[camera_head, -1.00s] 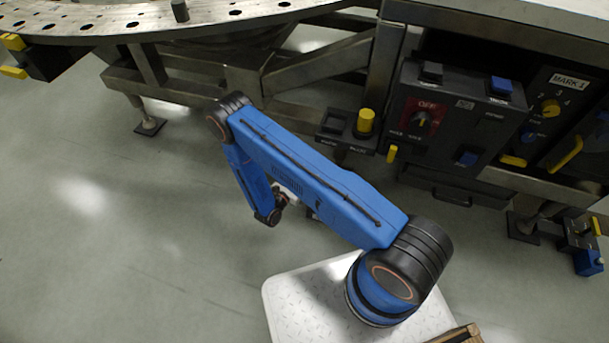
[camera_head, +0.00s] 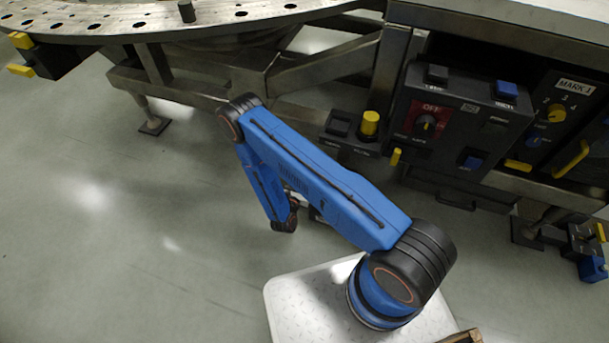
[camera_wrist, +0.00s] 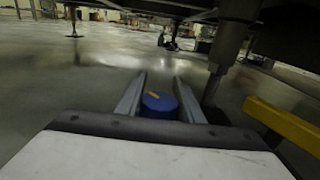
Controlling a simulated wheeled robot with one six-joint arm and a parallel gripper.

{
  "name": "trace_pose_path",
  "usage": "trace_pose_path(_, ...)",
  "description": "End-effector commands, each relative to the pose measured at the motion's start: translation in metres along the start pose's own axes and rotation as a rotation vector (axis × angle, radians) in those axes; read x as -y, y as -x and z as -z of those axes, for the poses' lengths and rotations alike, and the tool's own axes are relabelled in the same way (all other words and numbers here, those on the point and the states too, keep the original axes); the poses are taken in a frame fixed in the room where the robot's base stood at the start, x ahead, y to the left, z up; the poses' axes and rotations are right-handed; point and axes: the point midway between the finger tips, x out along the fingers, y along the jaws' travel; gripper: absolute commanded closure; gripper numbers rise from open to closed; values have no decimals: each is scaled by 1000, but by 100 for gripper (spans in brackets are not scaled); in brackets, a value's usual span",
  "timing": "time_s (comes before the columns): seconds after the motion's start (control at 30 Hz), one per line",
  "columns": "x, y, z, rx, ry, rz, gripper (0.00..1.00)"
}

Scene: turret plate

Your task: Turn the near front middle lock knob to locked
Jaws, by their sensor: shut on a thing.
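In the wrist view, a round blue knob (camera_wrist: 160,104) with a short orange-yellow mark on top sits between the two grey fingers of my gripper (camera_wrist: 161,98). The fingers are shut on the knob, one on each side. The mark lies slightly slanted across the top. The knob's lower part and any lettering around it are hidden by my gripper's body. In the head view, my blue arm hides the gripper and this knob; only the dark wrist end shows low beside the arm.
A yellow bar (camera_wrist: 288,128) is close on the right in the wrist view. In the head view, a control panel (camera_head: 463,125) with a red OFF dial plate stands right of my arm. A yellow button (camera_head: 370,123) is on a small box. The round plate (camera_head: 165,22) is at upper left. Left floor is clear.

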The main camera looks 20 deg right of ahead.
Motion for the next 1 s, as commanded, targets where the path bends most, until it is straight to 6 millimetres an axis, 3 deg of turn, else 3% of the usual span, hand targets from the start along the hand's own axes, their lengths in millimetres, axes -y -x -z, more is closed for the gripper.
trace_pose_path(0.03, 0, 0, 0, 0, 1, -1, 89)
trace_pose_path(0.07, 0, 0, 0, 0, 1, -1, 62)
trace_pose_path(0.13, 0, 0, 0, 0, 1, 0, 48)
trace_pose_path(0.57, -1, 7, 0, 0, 1, -1, 48)
trace_pose_path(1.0, -1, 68, 0, 0, 2, -3, 48)
